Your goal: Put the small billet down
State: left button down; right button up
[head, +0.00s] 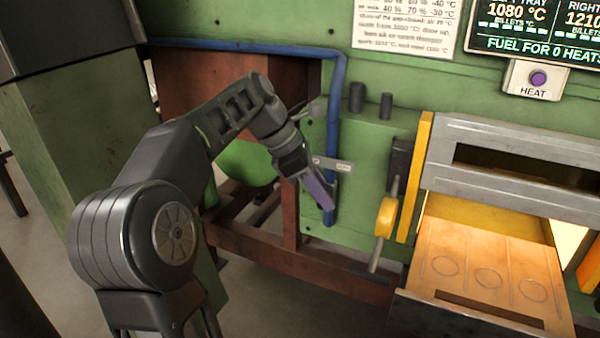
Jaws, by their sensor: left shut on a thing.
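My left gripper (318,192) is in the middle of the view, in front of the green furnace front and the blue pipe. It points down to the right, with a purple part showing at its end. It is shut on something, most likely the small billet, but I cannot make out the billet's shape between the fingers. The pulled-out tray (470,255) at the right has several round outlines and no billet on the part in view. The gripper is well to the left of the tray and apart from it. My right gripper is not in view.
A yellow-handled lever (386,217) stands between my gripper and the tray. A brown frame (290,262) runs below. A screen (535,30) and HEAT button (538,78) are upper right.

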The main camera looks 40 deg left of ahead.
pick_arm(q)
jog(key=w+d+f+m+g, duration=0.2)
jog(key=d+f+m+g, duration=0.7)
jog(key=d+f+m, duration=0.8)
jog(key=d+f, duration=0.5)
jog(key=f, duration=0.2)
jog(key=shift+f+h+b, duration=0.25)
jog(key=shift+h+b, duration=0.05)
